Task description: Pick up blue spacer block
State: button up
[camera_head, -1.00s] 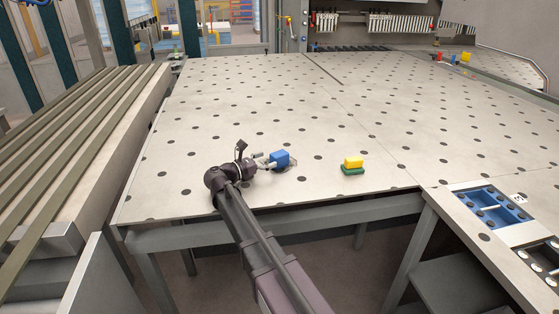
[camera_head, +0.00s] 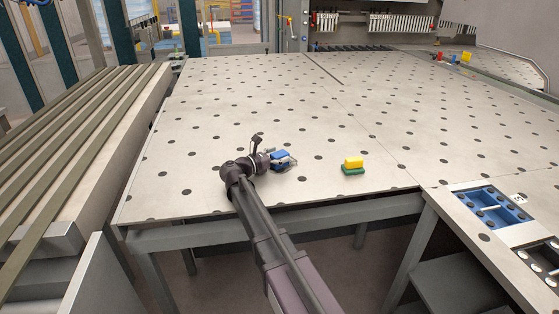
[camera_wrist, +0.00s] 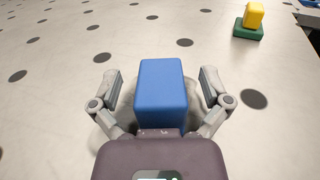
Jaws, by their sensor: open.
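The blue spacer block (camera_head: 279,156) is near the front edge of the perforated table, at the end of my arm in the head view. In the wrist view the blue block (camera_wrist: 161,88) stands between the two fingers of my gripper (camera_wrist: 160,90). The fingers are open, one on each side, with a visible gap between each and the block. In the head view my gripper (camera_head: 282,160) reaches around the block from the left and partly covers it. The block's lower near part is hidden by my gripper's body in the wrist view.
A yellow block (camera_head: 354,162) sits on a green block (camera_head: 353,171) to the right. A blue tray (camera_head: 497,207) is at the lower right. Small red, blue and yellow pieces (camera_head: 453,57) lie far back right. The table (camera_head: 230,110) around is largely clear.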

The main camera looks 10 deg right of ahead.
aim_at(280, 153)
dwell(0.4)
jog(key=c, duration=1.3)
jog(key=shift+r, duration=0.2)
notch_tip(280, 153, up, 3)
jog(key=p, duration=0.3)
jog(key=shift+f, duration=0.15)
jog(key=s, duration=0.5)
jog(key=s+r+p, duration=0.1)
jog(key=s, duration=0.4)
jog(key=s+r+p, duration=0.1)
jog(key=s, duration=0.5)
jog(key=shift+a, duration=0.35)
